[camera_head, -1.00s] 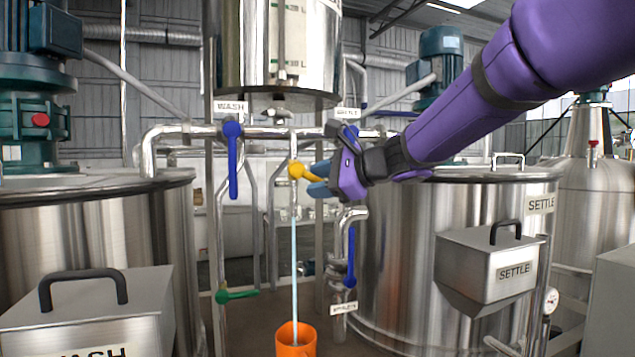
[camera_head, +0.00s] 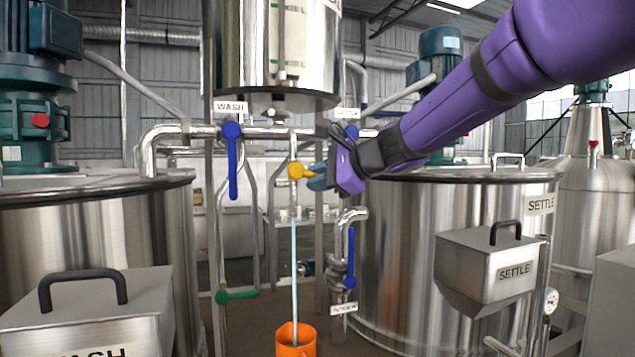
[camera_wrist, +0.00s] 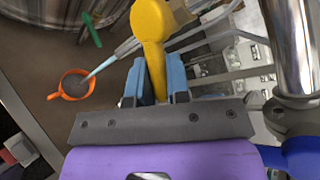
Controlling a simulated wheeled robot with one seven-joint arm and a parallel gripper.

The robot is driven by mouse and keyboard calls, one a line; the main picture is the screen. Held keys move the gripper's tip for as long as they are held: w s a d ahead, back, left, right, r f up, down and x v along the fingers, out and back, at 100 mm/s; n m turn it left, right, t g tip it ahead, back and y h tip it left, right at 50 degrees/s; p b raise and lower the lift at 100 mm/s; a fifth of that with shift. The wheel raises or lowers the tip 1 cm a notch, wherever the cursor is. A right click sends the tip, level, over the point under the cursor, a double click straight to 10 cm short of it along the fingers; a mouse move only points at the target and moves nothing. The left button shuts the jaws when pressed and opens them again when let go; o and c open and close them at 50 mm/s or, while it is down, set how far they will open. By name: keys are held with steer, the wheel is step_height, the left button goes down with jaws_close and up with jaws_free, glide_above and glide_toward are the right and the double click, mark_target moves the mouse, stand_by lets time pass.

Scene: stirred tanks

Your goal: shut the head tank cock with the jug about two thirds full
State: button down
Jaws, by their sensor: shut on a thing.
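The yellow cock handle (camera_head: 297,171) sits on the pipe below the head tank (camera_head: 280,50). Its lever points right, into my gripper (camera_head: 318,176). The wrist view shows the yellow lever (camera_wrist: 150,40) between the two blue fingers of my gripper (camera_wrist: 155,85), which are shut on it. A thin pale stream (camera_head: 294,260) runs from the cock down into the orange jug (camera_head: 296,340). In the wrist view the jug (camera_wrist: 76,85) stands on the floor with dark liquid inside. Its exact level is hard to tell.
A blue WASH handle (camera_head: 232,160) hangs down left of the cock. Another blue handle (camera_head: 350,258) and a green handle (camera_head: 237,295) are lower down. The WASH tank (camera_head: 100,230) stands left and the SETTLE tank (camera_head: 400,240) right, with a SETTLE box (camera_head: 487,262) in front.

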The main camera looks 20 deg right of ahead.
steer(key=shift+d+r+n+g+h, duration=0.1)
steer(key=shift+r+n+g+h, duration=0.1)
steer(key=shift+r+n+h, duration=0.3)
steer(key=shift+d+r+n+g+h, duration=0.1)
steer(key=shift+r+n+g+h, duration=0.15)
steer(key=shift+n+h, duration=0.45)
steer(key=c, duration=1.1)
jaws_free()
steer(key=shift+r, duration=0.1)
steer(key=v, duration=1)
steer(key=shift+s+r, duration=0.15)
steer(key=shift+s, duration=0.2)
